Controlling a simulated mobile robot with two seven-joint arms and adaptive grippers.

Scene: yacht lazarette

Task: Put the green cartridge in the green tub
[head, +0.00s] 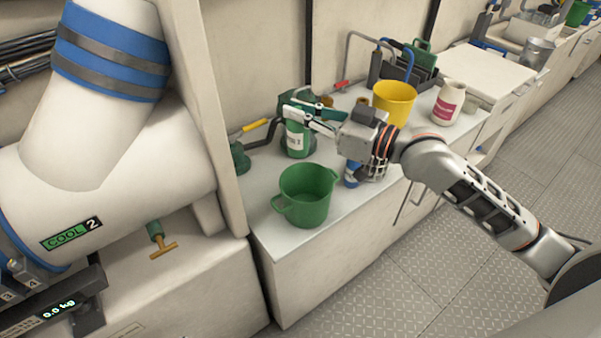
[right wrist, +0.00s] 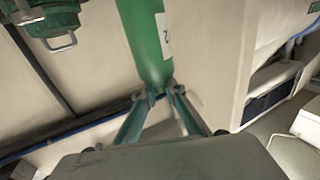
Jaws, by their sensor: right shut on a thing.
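The green cartridge (head: 298,142) with a white label is upright or nearly so, behind the green tub in the head view. My right gripper (head: 303,114) reaches in from the right and is shut on it near its upper end. In the right wrist view the fingers (right wrist: 158,97) close on one end of the cartridge (right wrist: 146,40). I cannot tell whether its base touches the counter. The green tub (head: 306,196), open-topped with a handle and spout, stands on the counter nearer to me. My left gripper is out of view.
A yellow jug (head: 394,102) and a white bottle with a magenta label (head: 448,103) stand to the right. A blue item (head: 352,174) stands beside the tub, partly under my arm. A dark green machine (head: 290,98) is behind the cartridge. A large white pipe (head: 105,170) fills the left.

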